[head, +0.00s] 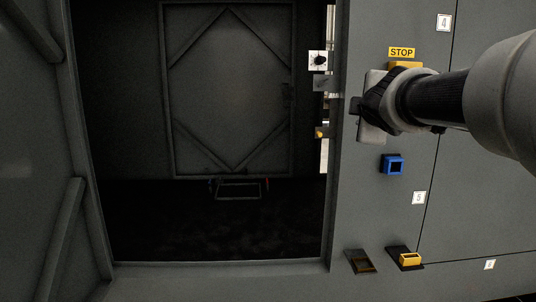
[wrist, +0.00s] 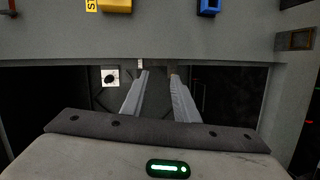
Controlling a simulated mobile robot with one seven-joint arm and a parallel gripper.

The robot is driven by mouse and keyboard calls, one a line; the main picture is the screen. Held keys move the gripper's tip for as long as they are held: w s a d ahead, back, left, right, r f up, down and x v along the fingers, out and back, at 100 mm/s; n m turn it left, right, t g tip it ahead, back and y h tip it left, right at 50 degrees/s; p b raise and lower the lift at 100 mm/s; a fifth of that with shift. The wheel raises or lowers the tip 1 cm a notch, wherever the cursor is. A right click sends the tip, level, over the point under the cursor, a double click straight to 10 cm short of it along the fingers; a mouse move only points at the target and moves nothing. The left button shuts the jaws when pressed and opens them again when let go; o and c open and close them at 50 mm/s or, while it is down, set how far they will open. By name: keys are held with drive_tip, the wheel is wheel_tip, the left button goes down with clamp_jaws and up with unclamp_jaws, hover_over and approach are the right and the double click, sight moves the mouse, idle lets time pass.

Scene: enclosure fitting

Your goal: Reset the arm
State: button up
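My gripper (head: 357,106) is in front of the grey panel in the head view, at the right edge of the dark opening. My arm comes in from the right edge of that picture. In the wrist view, the two fingers of my gripper (wrist: 160,74) stand apart with a clear gap, and nothing shows between them. The fingers are mostly hidden behind the hand in the head view.
The grey panel carries a yellow STOP label (head: 401,52), a blue square frame (head: 393,164) and a yellow frame (head: 410,259). A white plate with a black knob (head: 318,61) is by the opening's right edge. The enclosure's dark interior (head: 215,225) looks mostly empty.

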drive_tip(key=s+a+f+m+g+y, duration=0.1)
drive_tip(key=s+a+f+m+g, duration=0.3)
drive_tip(key=s+f, duration=0.55)
drive_tip(key=s+a+f+m+g+y, duration=0.2)
drive_tip(key=s+a+f+m, duration=0.25)
drive_tip(key=s+f, duration=0.55)
drive_tip(key=s+a+f+m+g+y, duration=0.1)
drive_tip(key=s+a+f+m+g, duration=0.3)
drive_tip(key=s+f+m, duration=0.5)
wheel_tip(320, 180, up, 20)
drive_tip(key=s+n+p, duration=0.2)
drive_tip(key=n+p, duration=0.1)
drive_tip(key=p, duration=1.5)
drive_tip(key=shift+d+p, duration=0.2)
drive_tip(key=shift+p, duration=0.1)
